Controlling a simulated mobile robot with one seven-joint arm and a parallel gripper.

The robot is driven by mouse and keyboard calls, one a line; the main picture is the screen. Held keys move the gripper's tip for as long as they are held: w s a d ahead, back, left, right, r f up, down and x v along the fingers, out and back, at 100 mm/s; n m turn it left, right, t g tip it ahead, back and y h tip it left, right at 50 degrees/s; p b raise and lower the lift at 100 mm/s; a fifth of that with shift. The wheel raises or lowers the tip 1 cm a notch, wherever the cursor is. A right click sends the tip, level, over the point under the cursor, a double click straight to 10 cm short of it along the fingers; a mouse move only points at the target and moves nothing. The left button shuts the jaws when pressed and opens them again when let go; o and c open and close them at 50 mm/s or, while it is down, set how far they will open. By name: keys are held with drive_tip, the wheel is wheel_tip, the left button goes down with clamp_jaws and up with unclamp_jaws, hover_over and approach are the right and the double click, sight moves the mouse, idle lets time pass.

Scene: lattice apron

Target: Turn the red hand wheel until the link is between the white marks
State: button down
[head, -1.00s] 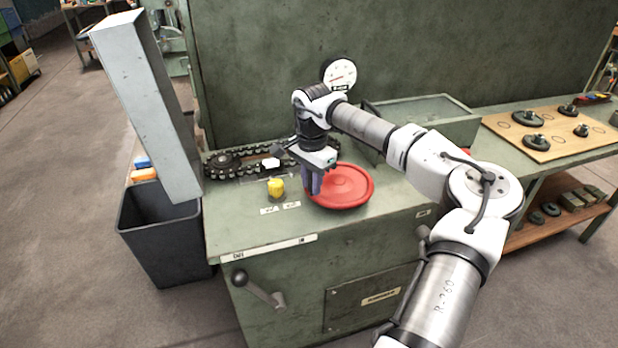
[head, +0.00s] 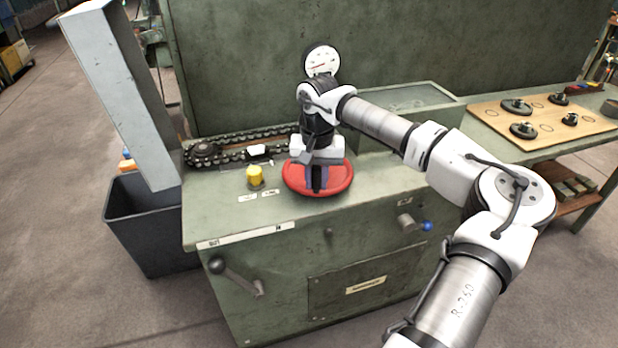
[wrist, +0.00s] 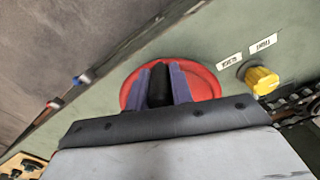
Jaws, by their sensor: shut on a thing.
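The red hand wheel (head: 340,178) lies flat on the green machine top; it also shows in the wrist view (wrist: 207,84). My gripper (head: 317,188) is at the wheel's near side, pointing down. In the wrist view its two purple-grey fingers (wrist: 160,88) are shut on a black handle (wrist: 160,78) over the wheel. The chain (head: 225,152) runs behind and left of the wheel, from a dark sprocket at its left end. One white link (head: 257,150) shows on its near run. The white marks are too small to make out clearly.
A yellow knob (head: 255,175) stands left of the wheel, with small labels beside it. A round gauge (head: 322,61) is behind my arm. A grey panel (head: 120,95) and black bin (head: 150,225) are at left.

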drive_tip(key=shift+w+d, duration=0.15)
drive_tip(key=shift+d, duration=1.55)
drive_tip(key=c, duration=1.2)
unclamp_jaws()
drive_tip(key=shift+c, duration=0.2)
wheel_tip(320, 180, up, 14)
drive_tip(key=b, duration=0.1)
drive_tip(key=shift+b, duration=0.3)
